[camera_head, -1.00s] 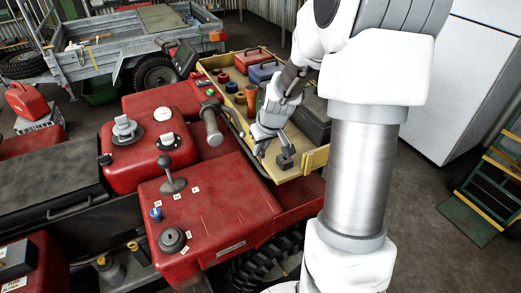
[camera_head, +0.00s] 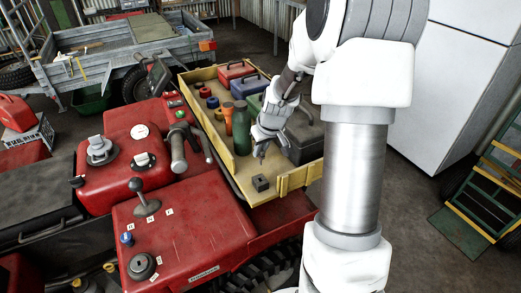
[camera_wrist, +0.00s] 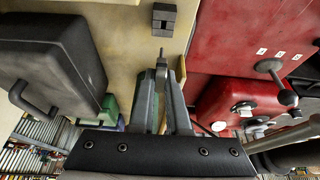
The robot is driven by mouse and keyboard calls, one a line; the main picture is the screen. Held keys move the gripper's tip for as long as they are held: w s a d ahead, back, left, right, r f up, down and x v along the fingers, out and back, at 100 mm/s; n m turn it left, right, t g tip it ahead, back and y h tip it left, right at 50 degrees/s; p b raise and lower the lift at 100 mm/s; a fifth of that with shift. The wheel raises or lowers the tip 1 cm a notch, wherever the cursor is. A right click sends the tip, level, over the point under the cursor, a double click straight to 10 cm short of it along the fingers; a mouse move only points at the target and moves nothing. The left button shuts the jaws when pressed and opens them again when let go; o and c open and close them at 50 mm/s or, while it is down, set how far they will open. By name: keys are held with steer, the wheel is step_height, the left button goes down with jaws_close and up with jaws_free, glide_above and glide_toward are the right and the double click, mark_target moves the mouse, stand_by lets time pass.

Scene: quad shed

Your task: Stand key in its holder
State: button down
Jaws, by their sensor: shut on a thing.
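My gripper (camera_head: 263,143) is shut on a small grey key (camera_wrist: 161,56), which shows in the wrist view (camera_wrist: 161,70) as a thin piece sticking out past the fingertips. Most of the key is hidden between the fingers. The holder (camera_head: 261,183) is a small dark block on the wooden tray bed. It also shows in the wrist view (camera_wrist: 164,18) at the top, straight beyond the key's tip. In the head view the gripper is above the holder, with a gap between the key and the block.
The wooden tray (camera_head: 283,184) has a raised rim. A dark case (camera_head: 304,143), a green bottle (camera_head: 241,130) and an orange cup (camera_head: 227,117) stand near my gripper. The red quad body (camera_head: 185,228) with a handlebar grip (camera_head: 178,152) lies left. Bare tray surrounds the holder.

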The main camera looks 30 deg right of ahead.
mark_target(261, 163)
steer(key=shift+f+b, duration=1.7)
steer(key=shift+f, duration=1.15)
steer(key=shift+f, duration=0.25)
steer(key=shift+f+b, duration=1.65)
steer(key=shift+b, duration=0.15)
steer(key=c, duration=0.8)
jaws_free()
steer(key=shift+r, duration=0.1)
